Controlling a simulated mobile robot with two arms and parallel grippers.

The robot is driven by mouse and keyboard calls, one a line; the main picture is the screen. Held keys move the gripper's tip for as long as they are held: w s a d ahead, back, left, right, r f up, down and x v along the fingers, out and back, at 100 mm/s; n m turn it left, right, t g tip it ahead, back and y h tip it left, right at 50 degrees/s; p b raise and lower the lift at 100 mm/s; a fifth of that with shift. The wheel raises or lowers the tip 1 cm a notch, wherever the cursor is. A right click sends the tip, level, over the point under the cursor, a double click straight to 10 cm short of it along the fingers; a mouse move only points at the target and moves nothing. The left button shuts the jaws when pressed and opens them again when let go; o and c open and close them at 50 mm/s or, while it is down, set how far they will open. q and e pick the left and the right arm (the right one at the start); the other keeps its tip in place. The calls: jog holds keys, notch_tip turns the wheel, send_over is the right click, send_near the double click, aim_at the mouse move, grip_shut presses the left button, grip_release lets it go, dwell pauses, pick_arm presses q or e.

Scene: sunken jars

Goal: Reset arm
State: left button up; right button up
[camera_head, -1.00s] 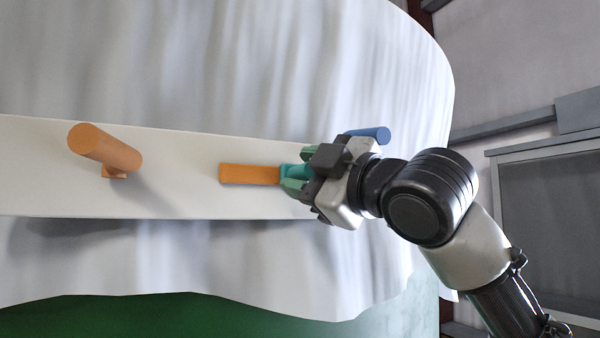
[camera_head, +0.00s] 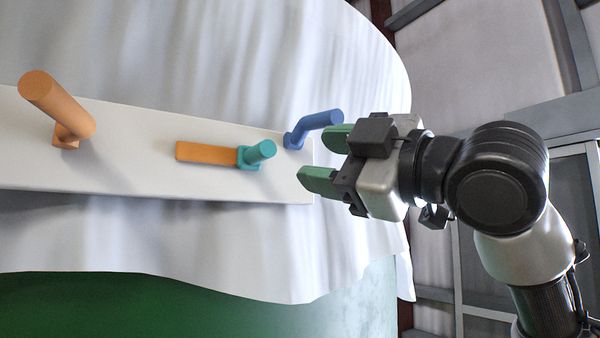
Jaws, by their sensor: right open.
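My right gripper (camera_head: 327,160) has green fingers spread apart with nothing between them. It is just off the right end of a white board (camera_head: 130,178). A teal peg (camera_head: 262,151) sticks out of the board to the left of the gripper, at the right end of a flat orange bar (camera_head: 207,153). A blue peg (camera_head: 318,122) stands near the board's right end, close to the upper green finger in the picture. A thick orange peg (camera_head: 57,104) sticks out at the left. My left gripper is not in view.
A white cloth (camera_head: 220,60) hangs behind and below the board over a green round surface (camera_head: 150,305). A grey wall with a framed panel (camera_head: 500,50) is at the right, behind my arm.

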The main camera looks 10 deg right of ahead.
jog(key=shift+s+d, duration=0.15)
jog(key=shift+s, duration=0.1)
dwell(0.3)
